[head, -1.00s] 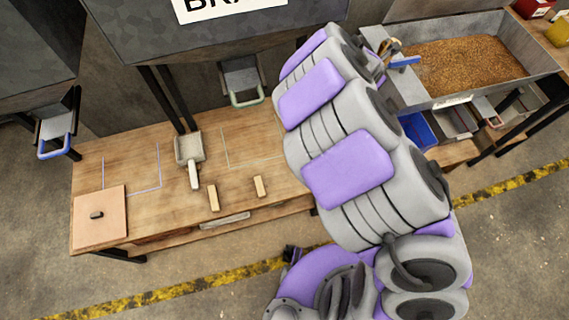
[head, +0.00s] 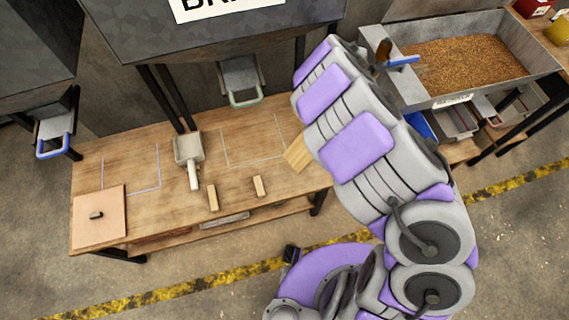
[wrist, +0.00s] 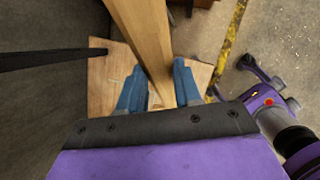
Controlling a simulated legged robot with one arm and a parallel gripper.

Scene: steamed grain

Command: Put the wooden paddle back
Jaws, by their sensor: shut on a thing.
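The wooden paddle (wrist: 150,40) shows in the wrist view as a long light-wood piece between the blue fingertips of my gripper (wrist: 157,75). My gripper is shut on it, and the paddle runs out past the top edge of that picture. In the head view my arm hides the gripper. A light-wood piece (head: 298,152), likely part of the paddle, sticks out left of the arm over the right end of the bench (head: 115,160). I cannot tell whether it touches the bench. Two small wooden blocks (head: 213,197) (head: 259,186) stand near the bench's front edge.
A metal scoop (head: 189,150) lies mid-bench, and a pinkish board (head: 98,216) lies at the left end. Taped outlines mark the bench top. A hopper (head: 215,35) hangs over the back on dark posts. A grain trough (head: 450,98) stands at right, with a blue handle-like part at its end.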

